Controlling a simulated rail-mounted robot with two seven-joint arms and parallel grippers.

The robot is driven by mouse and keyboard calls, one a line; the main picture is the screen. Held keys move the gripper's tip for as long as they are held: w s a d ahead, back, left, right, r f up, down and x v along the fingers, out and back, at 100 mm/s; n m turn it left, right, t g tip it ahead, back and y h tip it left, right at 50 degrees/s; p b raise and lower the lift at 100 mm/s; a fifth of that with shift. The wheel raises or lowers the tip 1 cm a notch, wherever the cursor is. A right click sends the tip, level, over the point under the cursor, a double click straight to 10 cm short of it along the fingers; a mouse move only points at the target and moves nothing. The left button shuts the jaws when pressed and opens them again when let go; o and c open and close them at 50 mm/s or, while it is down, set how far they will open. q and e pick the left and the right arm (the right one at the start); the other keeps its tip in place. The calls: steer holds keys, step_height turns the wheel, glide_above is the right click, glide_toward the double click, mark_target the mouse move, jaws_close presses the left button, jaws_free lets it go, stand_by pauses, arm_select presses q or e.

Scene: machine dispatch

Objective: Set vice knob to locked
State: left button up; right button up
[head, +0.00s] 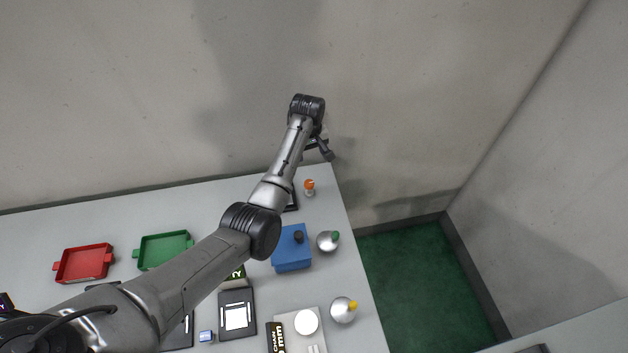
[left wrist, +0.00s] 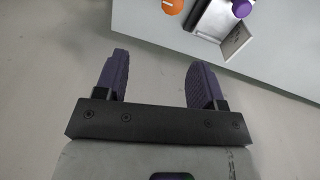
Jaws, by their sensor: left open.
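An orange knob (left wrist: 172,6) with a white mark shows at the top edge of the left wrist view, partly cut off. Beside it is a grey metal fixture (left wrist: 214,18) with a purple knob (left wrist: 241,8); I cannot tell for sure that this is the vice. In the head view an orange-topped piece (head: 309,187) stands near the table's far right corner. My left gripper (left wrist: 160,75) is open and empty, its purple fingers apart from the knobs. In the head view the gripper (head: 327,152) is by that corner, partly hidden by its wrist.
The grey table (head: 222,197) ends at the right above a green floor (head: 420,290). On it are a red tray (head: 84,263), a green tray (head: 163,250), a blue box (head: 292,251) with a dark knob, and two round silver pieces (head: 327,241) (head: 342,310). A wall stands behind.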

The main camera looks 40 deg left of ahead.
mark_target(309, 183)
arm_select(q)
steer(key=f+n, duration=0.1)
steer(key=f, duration=0.3)
steer(key=f+n+b, duration=0.1)
steer(key=f+n, duration=0.1)
steer(key=f, duration=0.2)
steer(key=s+f+n, duration=0.1)
steer(key=f+n, duration=0.1)
steer(key=f, duration=0.3)
steer(key=shift+s+g+b, duration=0.1)
steer(key=shift+g+b, duration=0.3)
steer(key=shift+f, duration=0.7)
steer(key=c, duration=0.9)
